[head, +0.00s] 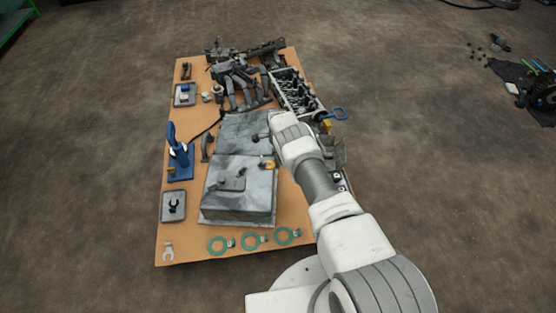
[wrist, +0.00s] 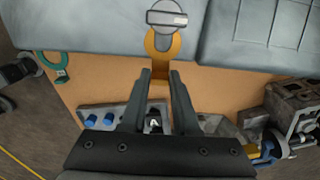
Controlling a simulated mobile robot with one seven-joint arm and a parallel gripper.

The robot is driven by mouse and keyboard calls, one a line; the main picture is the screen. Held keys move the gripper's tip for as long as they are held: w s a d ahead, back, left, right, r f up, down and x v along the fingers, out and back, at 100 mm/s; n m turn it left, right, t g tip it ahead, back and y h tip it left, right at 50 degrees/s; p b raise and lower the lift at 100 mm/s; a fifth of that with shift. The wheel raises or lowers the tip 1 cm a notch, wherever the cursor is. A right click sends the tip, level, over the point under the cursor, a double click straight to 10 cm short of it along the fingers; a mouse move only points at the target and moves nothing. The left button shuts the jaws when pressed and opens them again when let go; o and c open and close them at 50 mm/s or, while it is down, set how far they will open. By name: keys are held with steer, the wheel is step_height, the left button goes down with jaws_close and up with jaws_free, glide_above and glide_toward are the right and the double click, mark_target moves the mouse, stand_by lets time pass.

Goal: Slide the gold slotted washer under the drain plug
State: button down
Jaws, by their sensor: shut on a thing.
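The gold slotted washer (wrist: 162,48) shows in the wrist view at the edge of the grey metal pan, with a tab pointing toward my gripper (wrist: 160,75). My gripper's two dark fingers are shut on that tab. In the head view the washer (head: 267,164) is a small gold mark on the pan, and my arm hides the fingers.
The pan (head: 240,205) lies on a tan board. Teal ring gaskets (head: 251,240) lie along its front edge. A blue tool (head: 179,155) stands on the left. Engine parts (head: 240,80) crowd the back. A tray with blue pieces (wrist: 100,118) is beneath my gripper.

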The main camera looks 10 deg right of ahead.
steer(key=shift+a, duration=0.2)
steer(key=shift+w+a, duration=0.15)
steer(key=shift+a, duration=0.5)
steer(key=shift+a, duration=0.2)
steer(key=shift+w+a, duration=0.1)
steer(key=shift+a, duration=0.25)
steer(key=c, duration=0.6)
jaws_free()
